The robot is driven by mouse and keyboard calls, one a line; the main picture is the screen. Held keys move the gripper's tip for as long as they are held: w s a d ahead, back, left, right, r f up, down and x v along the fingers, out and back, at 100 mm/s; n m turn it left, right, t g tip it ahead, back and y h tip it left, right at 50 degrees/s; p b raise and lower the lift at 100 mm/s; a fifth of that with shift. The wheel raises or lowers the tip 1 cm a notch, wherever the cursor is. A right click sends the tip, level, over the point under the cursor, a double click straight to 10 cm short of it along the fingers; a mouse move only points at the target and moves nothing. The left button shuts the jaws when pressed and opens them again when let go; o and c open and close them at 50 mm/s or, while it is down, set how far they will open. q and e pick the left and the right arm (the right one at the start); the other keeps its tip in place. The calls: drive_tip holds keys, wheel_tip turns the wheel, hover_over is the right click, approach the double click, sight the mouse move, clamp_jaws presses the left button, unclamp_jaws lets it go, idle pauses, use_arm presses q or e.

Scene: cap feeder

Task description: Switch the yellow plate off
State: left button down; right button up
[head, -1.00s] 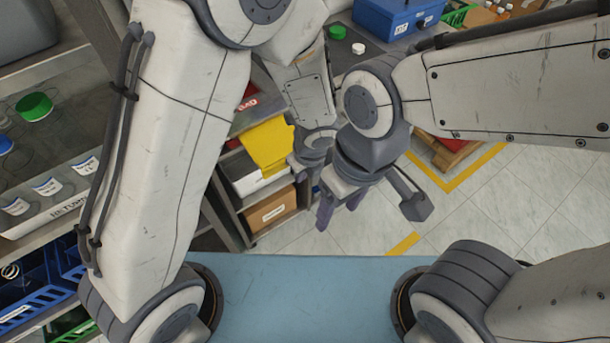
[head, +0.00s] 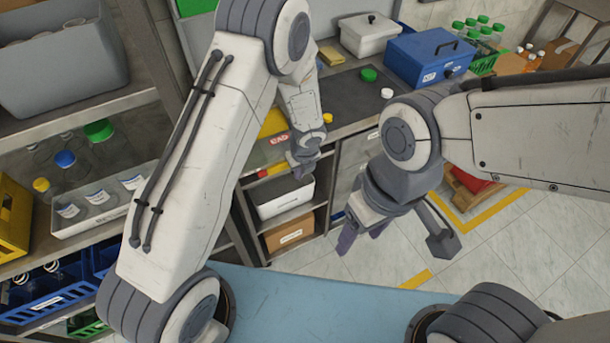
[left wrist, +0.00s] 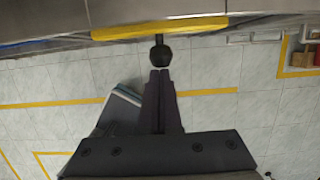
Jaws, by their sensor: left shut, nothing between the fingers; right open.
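A yellow plate (head: 272,123) shows in the head view at the bench's front, partly behind my left arm, by a red lettered label (head: 280,138). A narrow yellow and red strip (head: 272,171) lies below it. My left gripper (head: 302,172) is just right of that strip, its fingertips hard to make out. In the left wrist view a long yellow edge (left wrist: 160,27) runs along the top, with a black round knob (left wrist: 160,52) below it. The shut, empty left fingers (left wrist: 160,76) point at the knob, very close; contact is unclear. My right gripper (head: 362,236) hangs open and empty above the floor.
Under the bench (head: 345,95) are shelves with a white bin (head: 282,200) and a cardboard box (head: 290,232). The bench holds a blue case (head: 428,58), a white lidded box (head: 368,36) and loose caps. Racks of bottles stand at left.

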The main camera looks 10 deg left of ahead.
idle(0.3)
use_arm(q)
drive_tip(key=s+d+r+p, duration=0.1)
drive_tip(key=s+d+r, duration=0.2)
drive_tip(key=r, duration=0.6)
drive_tip(key=shift+s+d+r, duration=0.3)
drive_tip(key=shift+s+d, duration=0.1)
drive_tip(key=shift+s, duration=0.7)
use_arm(e)
drive_tip(key=shift+s+a+r, duration=0.15)
drive_tip(key=shift+s+r, duration=0.3)
drive_tip(key=shift+r, duration=0.1)
